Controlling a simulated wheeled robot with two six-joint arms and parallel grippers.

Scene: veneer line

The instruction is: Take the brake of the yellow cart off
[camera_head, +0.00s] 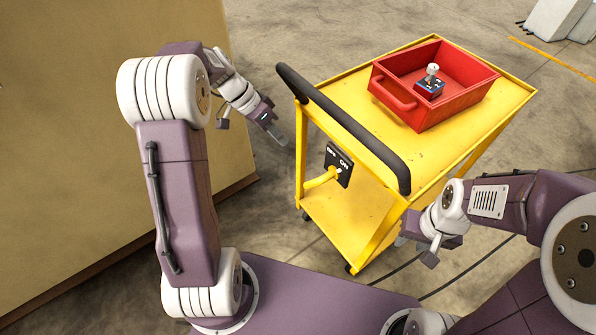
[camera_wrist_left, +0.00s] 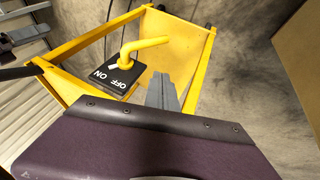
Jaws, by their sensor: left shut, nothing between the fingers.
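The yellow cart (camera_head: 430,150) stands right of centre in the head view, its black push bar (camera_head: 345,128) towards me. Below the bar is a black plate (camera_head: 338,165) marked OFF and ON, with a bent yellow brake lever (camera_head: 320,180). In the left wrist view the plate (camera_wrist_left: 112,80) and lever (camera_wrist_left: 148,44) show clearly; I cannot tell which mark the lever is set to. My left gripper (camera_head: 279,136) is shut and empty, left of the cart and apart from the lever. Its fingers (camera_wrist_left: 163,92) also show in the wrist view. My right gripper (camera_head: 408,238) is partly hidden near the cart's right front post.
A red bin (camera_head: 450,105) with a small blue-and-grey device (camera_head: 430,85) inside sits on the cart top. A large tan block (camera_head: 80,110) stands at the left. Dark cables (camera_head: 455,278) lie on the floor at the right. Open floor surrounds the cart's far side.

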